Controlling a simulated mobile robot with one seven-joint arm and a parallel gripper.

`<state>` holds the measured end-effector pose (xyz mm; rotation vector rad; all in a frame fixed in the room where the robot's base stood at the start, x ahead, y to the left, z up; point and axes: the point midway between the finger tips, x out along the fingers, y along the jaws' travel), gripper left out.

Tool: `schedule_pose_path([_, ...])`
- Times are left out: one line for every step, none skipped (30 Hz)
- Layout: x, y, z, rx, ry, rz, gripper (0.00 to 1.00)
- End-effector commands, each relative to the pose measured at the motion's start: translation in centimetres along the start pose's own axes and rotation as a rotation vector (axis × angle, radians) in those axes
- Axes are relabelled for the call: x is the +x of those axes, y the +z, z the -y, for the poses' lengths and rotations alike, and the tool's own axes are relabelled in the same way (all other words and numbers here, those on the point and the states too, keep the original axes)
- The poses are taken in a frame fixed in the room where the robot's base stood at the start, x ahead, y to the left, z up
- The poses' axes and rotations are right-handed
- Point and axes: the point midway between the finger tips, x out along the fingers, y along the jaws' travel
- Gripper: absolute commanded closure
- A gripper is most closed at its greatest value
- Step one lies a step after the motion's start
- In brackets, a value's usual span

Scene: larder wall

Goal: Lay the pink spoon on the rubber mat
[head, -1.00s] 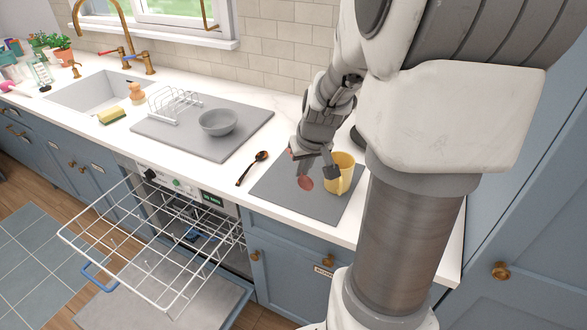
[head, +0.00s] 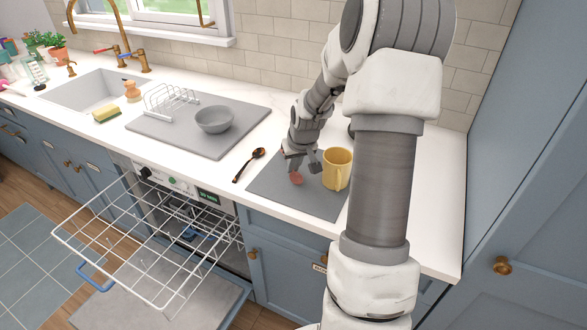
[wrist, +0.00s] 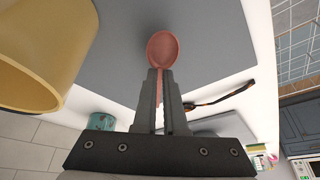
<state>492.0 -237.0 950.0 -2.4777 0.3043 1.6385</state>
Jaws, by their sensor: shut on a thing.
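The pink spoon (head: 296,179) is held in my gripper (head: 302,165), bowl outward, low over the grey mat (head: 310,203) at the right of the counter. In the wrist view the spoon's bowl (wrist: 163,48) sticks out past the shut fingers, with its handle between them. The mat (wrist: 195,50) lies behind it. I cannot tell whether the spoon touches the mat. Part of the handle is hidden by the gripper.
A yellow mug (head: 337,170) stands on the same mat, close to the right of my gripper. A dark spoon (head: 249,165) lies left of the mat. Another grey mat (head: 203,150) holds a bowl (head: 214,119) and a rack (head: 172,101). An open dishwasher rack (head: 150,245) juts out below.

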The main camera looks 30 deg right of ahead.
Motion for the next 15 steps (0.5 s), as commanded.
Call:
schedule_pose_path([0.67, 0.31, 0.03, -0.001, -0.001, 0.001, 1.0])
schedule_pose_path([0.82, 0.37, 0.02, -0.001, 0.0, 0.0, 1.0])
schedule_pose_path([0.89, 0.39, 0.01, 0.0, 0.0, 0.0, 1.0])
schedule_pose_path([0.87, 0.38, 0.0, 0.0, 0.0, -0.001, 1.0])
schedule_pose_path([0.83, 0.36, 0.0, 0.0, 0.0, -0.001, 1.0])
schedule_pose_path([0.81, 0.35, 0.0, 0.0, 0.0, -0.001, 1.0])
schedule_pose_path([0.81, 0.35, -0.01, 0.0, 0.0, -0.001, 1.0])
schedule_pose_path([0.8, 0.35, 0.0, 0.0, 0.0, -0.001, 1.0])
schedule_pose_path([0.84, 0.37, -0.01, 0.0, 0.0, -0.001, 1.0])
schedule_pose_path([0.91, 0.4, 0.0, 0.0, 0.0, -0.001, 1.0])
schedule_pose_path([1.02, 0.45, 0.0, 0.0, 0.0, -0.001, 1.0])
schedule_pose_path([1.17, 0.52, 0.0, 0.0, 0.0, 0.0, 1.0])
schedule_pose_path([1.26, 0.56, 0.0, -0.001, 0.0, 0.0, 1.0])
schedule_pose_path([1.17, 0.52, -0.01, 0.0, 0.0, 0.0, 0.88])
schedule_pose_path([1.12, 0.5, -0.01, 0.0, 0.0, 0.0, 0.8])
